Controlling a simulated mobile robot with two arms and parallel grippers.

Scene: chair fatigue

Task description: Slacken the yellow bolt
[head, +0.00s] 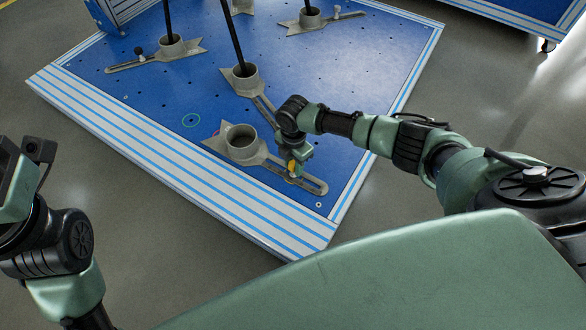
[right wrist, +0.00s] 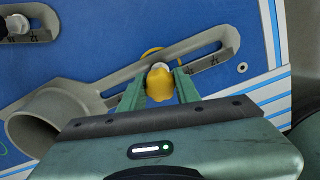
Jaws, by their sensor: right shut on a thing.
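The yellow bolt (head: 292,167) stands in the slot of a grey metal bracket (head: 312,183) near the front corner of the blue platform. In the right wrist view the yellow bolt (right wrist: 159,84) sits between the two green fingers of my right gripper (right wrist: 158,90), which is shut on it. In the head view my right gripper (head: 294,165) comes down over the bolt, and its fingers partly hide it. The bracket's round cup (right wrist: 48,125) lies to the left in the wrist view. My left arm shows at the left edge; its fingers are not visible.
The blue platform (head: 160,95) has striped edges and several holes. More grey brackets with cups, such as one (head: 240,78) behind, hold black poles. Grey floor surrounds the platform.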

